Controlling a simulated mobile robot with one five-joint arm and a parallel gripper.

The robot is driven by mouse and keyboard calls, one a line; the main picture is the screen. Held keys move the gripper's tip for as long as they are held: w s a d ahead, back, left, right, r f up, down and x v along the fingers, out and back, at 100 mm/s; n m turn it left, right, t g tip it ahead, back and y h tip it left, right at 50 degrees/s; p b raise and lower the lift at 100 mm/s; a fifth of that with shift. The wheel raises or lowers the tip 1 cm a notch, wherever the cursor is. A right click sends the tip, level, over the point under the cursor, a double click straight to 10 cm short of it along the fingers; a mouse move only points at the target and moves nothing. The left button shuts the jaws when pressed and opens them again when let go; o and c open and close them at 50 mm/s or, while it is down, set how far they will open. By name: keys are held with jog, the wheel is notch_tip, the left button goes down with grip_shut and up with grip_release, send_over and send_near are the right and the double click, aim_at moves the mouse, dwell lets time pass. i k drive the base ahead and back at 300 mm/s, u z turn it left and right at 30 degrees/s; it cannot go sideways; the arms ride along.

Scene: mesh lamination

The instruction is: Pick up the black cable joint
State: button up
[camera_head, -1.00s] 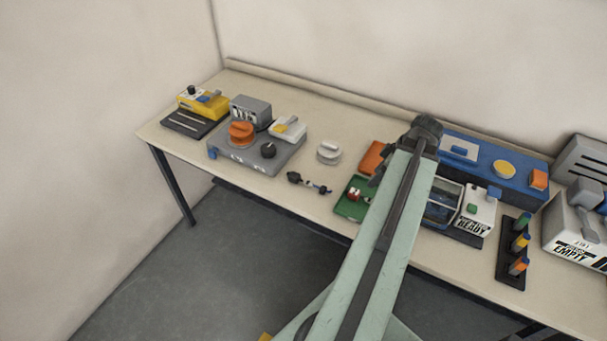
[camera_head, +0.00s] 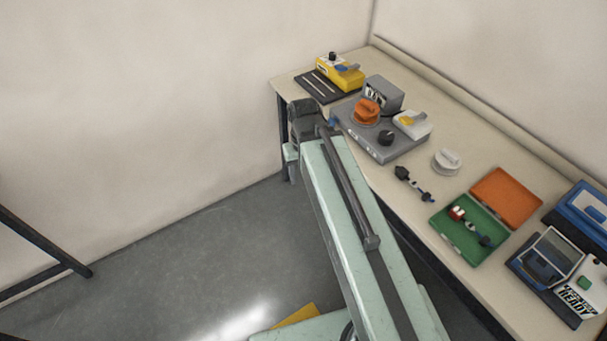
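A black cable joint (camera_head: 413,183) lies on the bench near its front edge, apart from the things around it. It is a dark, slim piece with a thicker block at its left end and a small blue part toward its right end. My arm reaches up from the bottom to the bench's front left corner. My gripper (camera_head: 291,163) shows only in part at the arm's far end, left of the cable joint and over the floor beside the bench. Its fingers are not clear, and I see nothing held.
A grey unit (camera_head: 372,147) with an orange knob stands behind my arm's end. A round white piece (camera_head: 446,162) lies behind the cable joint. An open green case (camera_head: 470,255) with an orange lid (camera_head: 507,197) is to the right. Open floor (camera_head: 170,260) lies left.

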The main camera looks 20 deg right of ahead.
aim_at(401, 173)
jog(key=z, duration=1.85)
jog(key=k, duration=0.85)
jog(key=u, duration=1.35)
jog(key=i, duration=1)
jog(key=z, duration=0.05)
